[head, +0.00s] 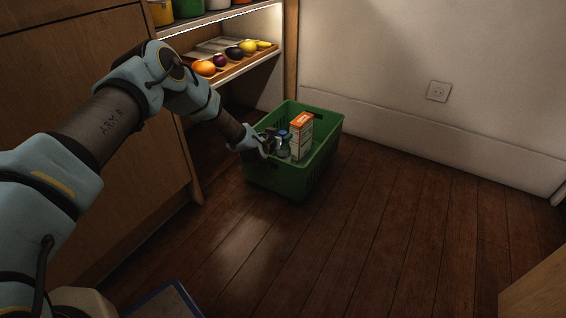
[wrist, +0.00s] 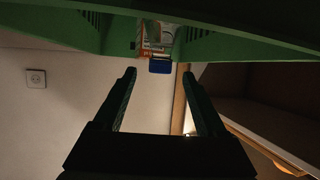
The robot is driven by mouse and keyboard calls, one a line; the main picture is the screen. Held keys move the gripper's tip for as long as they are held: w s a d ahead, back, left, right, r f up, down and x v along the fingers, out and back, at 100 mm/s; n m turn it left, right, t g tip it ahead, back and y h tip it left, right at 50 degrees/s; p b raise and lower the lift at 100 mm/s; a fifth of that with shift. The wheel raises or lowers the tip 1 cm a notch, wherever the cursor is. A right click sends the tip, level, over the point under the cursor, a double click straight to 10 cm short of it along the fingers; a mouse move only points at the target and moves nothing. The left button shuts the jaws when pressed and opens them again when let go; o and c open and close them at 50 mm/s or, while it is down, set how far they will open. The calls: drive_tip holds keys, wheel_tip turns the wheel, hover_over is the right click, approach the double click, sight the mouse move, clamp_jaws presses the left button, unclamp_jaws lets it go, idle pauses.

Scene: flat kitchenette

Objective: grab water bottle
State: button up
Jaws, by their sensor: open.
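A water bottle (head: 284,148) with a blue cap stands in the green basket (head: 276,182) on the floor, in the head view. Its blue cap (wrist: 160,67) shows in the wrist view just beyond the fingertips, below the basket's green rim in that picture. My gripper (head: 268,142) is at the basket's left side, close to the bottle. In the wrist view my gripper (wrist: 160,74) is open, with nothing between its fingers. The bottle's lower part is hidden by the basket wall.
An orange and white carton (head: 301,136) stands in the basket right of the bottle. A lit shelf with a fruit tray (head: 233,62) is behind. A wooden cabinet (head: 150,170) stands at left.

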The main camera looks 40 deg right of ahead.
drive_tip(key=shift+w+d+f, duration=0.25)
drive_tip(key=shift+w+d, duration=0.05)
drive_tip(key=shift+d, duration=0.3)
drive_tip(key=shift+c, duration=0.2)
clamp_jaws()
idle(0.6)
drive_tip(key=shift+r, duration=0.1)
